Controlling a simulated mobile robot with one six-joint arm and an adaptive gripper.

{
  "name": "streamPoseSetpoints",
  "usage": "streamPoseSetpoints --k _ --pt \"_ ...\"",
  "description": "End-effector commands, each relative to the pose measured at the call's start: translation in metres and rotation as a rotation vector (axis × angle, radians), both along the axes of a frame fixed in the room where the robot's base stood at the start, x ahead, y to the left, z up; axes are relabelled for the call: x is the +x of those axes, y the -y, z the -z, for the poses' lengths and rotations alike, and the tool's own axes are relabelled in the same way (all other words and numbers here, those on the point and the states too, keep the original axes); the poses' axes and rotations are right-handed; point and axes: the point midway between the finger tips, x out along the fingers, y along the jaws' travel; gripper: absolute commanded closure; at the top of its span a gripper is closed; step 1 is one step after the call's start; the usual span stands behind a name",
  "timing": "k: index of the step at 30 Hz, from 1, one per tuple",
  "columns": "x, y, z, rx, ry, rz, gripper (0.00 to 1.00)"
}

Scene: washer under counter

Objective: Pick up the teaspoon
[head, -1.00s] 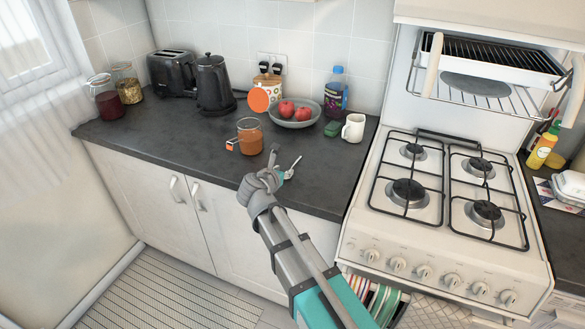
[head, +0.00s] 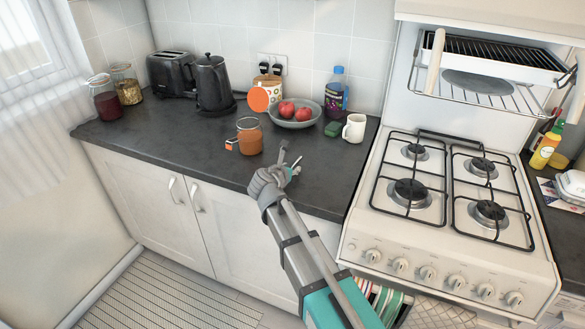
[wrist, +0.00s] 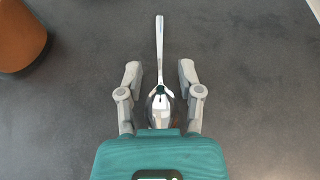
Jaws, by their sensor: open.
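The teaspoon (wrist: 160,72) is a shiny metal spoon lying on the dark counter. In the wrist view its handle points to the top of the picture and its bowl is near my gripper's palm. My gripper (wrist: 160,75) is open, with one finger on each side of the spoon and a gap on both sides. In the head view my gripper (head: 290,160) is over the counter's front part and hides most of the teaspoon.
A jar of orange contents (head: 249,137) stands left of my gripper. Behind are a fruit bowl (head: 294,120), a green sponge (head: 333,129) and a white mug (head: 354,128). The gas stove (head: 440,215) is to the right.

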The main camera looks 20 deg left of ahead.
Motion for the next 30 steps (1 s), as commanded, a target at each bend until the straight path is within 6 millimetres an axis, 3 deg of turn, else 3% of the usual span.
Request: streamPoseSetpoints --k 5,12,30 --pt "0.0 0.0001 0.0 0.0 0.0 0.0 0.57" --pt "0.0001 0.0003 0.0 0.0 0.0 0.0 1.0" --pt "0.0003 0.0005 -0.004 0.0 0.0 0.001 1.0"
